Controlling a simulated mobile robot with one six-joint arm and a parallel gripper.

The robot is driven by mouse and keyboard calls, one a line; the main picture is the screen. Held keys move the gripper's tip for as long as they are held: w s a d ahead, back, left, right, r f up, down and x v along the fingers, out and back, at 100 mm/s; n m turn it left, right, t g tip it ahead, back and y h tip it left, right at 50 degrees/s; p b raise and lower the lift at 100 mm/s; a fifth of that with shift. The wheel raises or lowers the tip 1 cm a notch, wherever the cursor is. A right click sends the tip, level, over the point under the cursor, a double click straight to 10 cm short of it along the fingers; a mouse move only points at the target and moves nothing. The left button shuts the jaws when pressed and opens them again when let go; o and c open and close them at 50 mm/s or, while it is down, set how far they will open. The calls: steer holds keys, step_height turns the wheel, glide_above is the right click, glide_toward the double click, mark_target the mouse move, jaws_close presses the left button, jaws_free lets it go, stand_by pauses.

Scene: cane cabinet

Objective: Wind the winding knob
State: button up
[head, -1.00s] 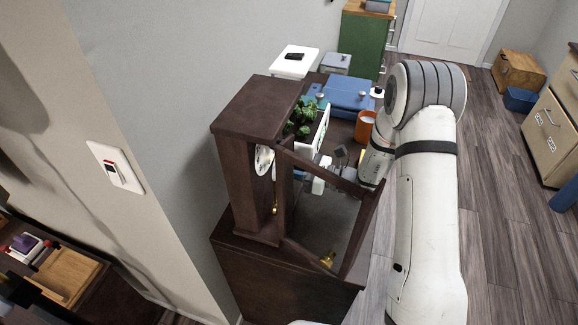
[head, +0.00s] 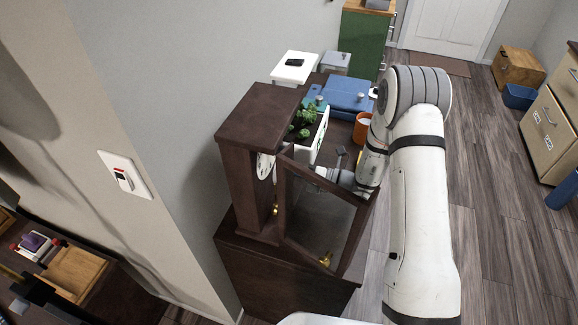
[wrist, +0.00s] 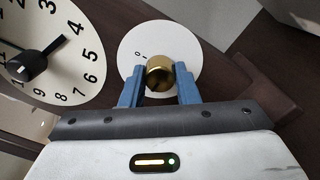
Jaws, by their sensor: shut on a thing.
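The winding knob (wrist: 159,72) is a small brass cylinder in front of a round white disc (wrist: 135,48) with a small "0" mark, in the wrist view. My gripper (wrist: 159,88) has its two blue fingers on either side of the knob, shut on it. The white clock face (wrist: 75,75) with black numerals is left of the disc. In the head view the dark wooden clock (head: 235,190) stands on a cabinet, its glass door (head: 318,222) swung open. My arm reaches behind the door; the knob and fingertips are hidden there.
A potted plant (head: 301,122), a blue box (head: 347,94) and an orange cup (head: 362,128) stand behind the clock. A white box (head: 295,66) is against the wall. The open door frame is close to my wrist.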

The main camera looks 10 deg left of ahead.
steer(key=shift+d+m+p, duration=0.1)
steer(key=shift+m+p, duration=0.7)
steer(key=shift+m, duration=1.1)
steer(key=o, duration=1)
steer(key=d, duration=0.2)
steer(key=d+b, duration=0.1)
steer(key=d, duration=0.2)
steer(key=s+d+b, duration=0.1)
steer(key=d, duration=0.1)
steer(key=shift+d, duration=0.35)
steer(key=shift+s, duration=0.1)
